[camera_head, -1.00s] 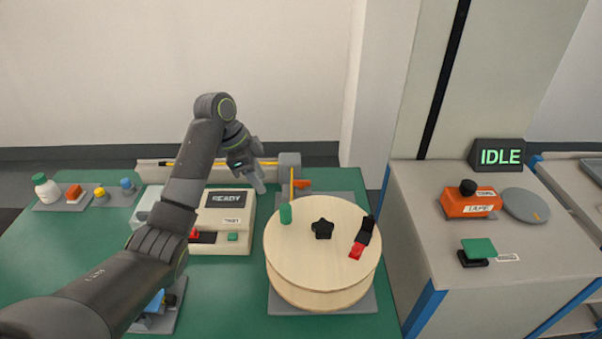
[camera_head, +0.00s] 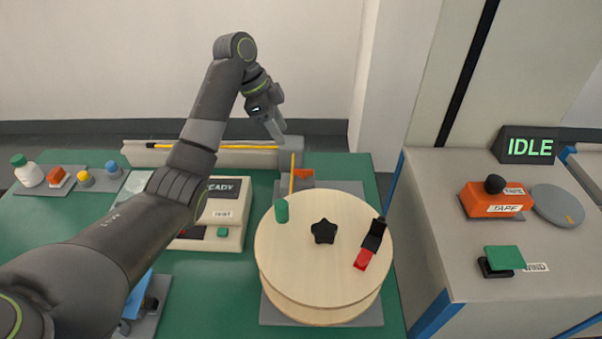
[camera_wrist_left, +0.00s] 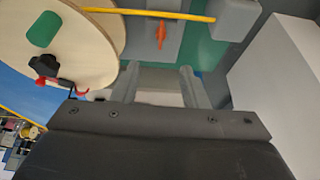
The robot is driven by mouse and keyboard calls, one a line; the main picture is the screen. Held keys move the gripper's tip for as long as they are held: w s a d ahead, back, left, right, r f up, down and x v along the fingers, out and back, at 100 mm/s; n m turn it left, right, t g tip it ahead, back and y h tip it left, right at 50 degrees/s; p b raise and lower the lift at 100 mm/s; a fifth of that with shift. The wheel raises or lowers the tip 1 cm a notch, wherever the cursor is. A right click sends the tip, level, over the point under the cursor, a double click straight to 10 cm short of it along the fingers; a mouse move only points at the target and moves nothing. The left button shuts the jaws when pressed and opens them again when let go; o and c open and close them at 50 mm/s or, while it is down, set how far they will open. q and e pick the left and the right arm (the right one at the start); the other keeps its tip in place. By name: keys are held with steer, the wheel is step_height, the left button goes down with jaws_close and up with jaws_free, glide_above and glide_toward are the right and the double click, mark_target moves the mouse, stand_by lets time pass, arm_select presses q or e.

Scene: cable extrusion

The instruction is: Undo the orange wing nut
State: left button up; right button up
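The orange wing nut (camera_head: 303,174) sits on a grey plate behind the round wooden reel, beside an upright yellow cable piece. It also shows in the left wrist view (camera_wrist_left: 161,36), beyond the fingertips. My left gripper (camera_head: 277,130) is in the air behind and above the wing nut, near the grey block at the end of the trough. In the left wrist view its two fingers (camera_wrist_left: 159,72) stand apart with nothing held between them. My right gripper is in neither view.
The wooden reel (camera_head: 300,270) with a black star knob (camera_head: 324,230) stands in front of the wing nut. A machine with a READY screen (camera_head: 222,188) is at left. A grey block (camera_head: 292,153) ends the cable trough (camera_head: 225,158). The right-hand cabinet bears an IDLE sign (camera_head: 529,147).

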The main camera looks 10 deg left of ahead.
arm_select(q)
steer(key=b, duration=0.6)
glide_toward(303, 173)
steer(key=f, duration=0.1)
steer(key=x, duration=0.5)
steer(key=shift+w+d+f, duration=0.2)
steer(key=shift+w+d, duration=0.1)
steer(key=shift+w, duration=0.1)
steer(key=shift+x, duration=0.9)
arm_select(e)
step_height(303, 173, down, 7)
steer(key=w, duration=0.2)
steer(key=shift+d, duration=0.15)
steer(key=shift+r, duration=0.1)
arm_select(q)
jaws_close()
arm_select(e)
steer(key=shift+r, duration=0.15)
